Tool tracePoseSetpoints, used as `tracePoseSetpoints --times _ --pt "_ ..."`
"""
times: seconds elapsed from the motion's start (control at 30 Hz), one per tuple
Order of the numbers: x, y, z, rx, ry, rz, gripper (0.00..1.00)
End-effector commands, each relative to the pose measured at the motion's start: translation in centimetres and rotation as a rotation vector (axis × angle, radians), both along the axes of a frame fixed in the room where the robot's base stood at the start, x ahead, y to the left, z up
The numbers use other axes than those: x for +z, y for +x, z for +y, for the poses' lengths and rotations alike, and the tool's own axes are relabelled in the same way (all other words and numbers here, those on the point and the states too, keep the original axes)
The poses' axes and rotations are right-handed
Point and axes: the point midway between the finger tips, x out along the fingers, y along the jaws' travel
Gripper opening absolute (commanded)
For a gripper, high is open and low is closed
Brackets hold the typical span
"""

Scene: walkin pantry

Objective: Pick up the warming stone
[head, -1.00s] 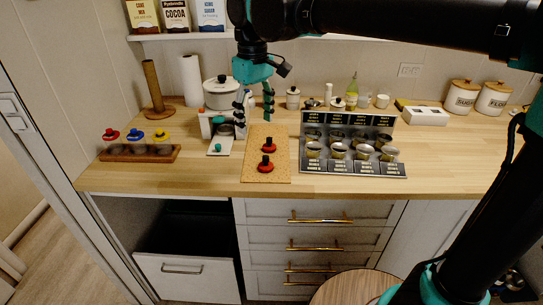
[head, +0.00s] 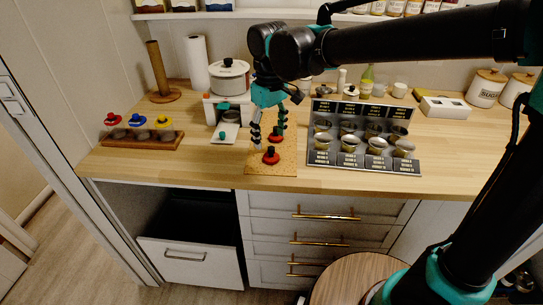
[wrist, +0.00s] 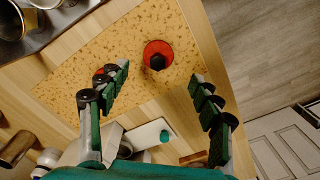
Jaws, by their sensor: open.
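Two red discs with black knobs lie on a tan speckled board (head: 257,167). I cannot tell for certain whether either is the warming stone. The front disc (head: 271,158) shows in the wrist view (wrist: 158,50) beyond and between my fingertips. The rear disc (head: 277,133) is partly hidden by my fingers, and only a bit of red shows beside the left finger in the wrist view. My gripper (head: 269,133) is open and empty above the board; it also shows in the wrist view (wrist: 161,75). No contact with a disc is visible.
A wooden holder (head: 145,144) with red, blue and yellow knobs is left. A white stand with a pot (head: 229,77) is behind left. A metal rack of cups (head: 335,165) stands close right. The counter front edge is near; an open drawer (head: 190,262) is below.

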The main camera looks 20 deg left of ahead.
Motion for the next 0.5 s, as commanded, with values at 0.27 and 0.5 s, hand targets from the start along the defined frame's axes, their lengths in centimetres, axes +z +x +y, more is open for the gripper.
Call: tracePoseSetpoints --times 0.27,0.5 --pt "-1.9 0.1 -0.1 0.0 0.0 0.0 0.65" --pt "-5.3 0.3 -0.4 0.0 0.0 0.0 0.65"
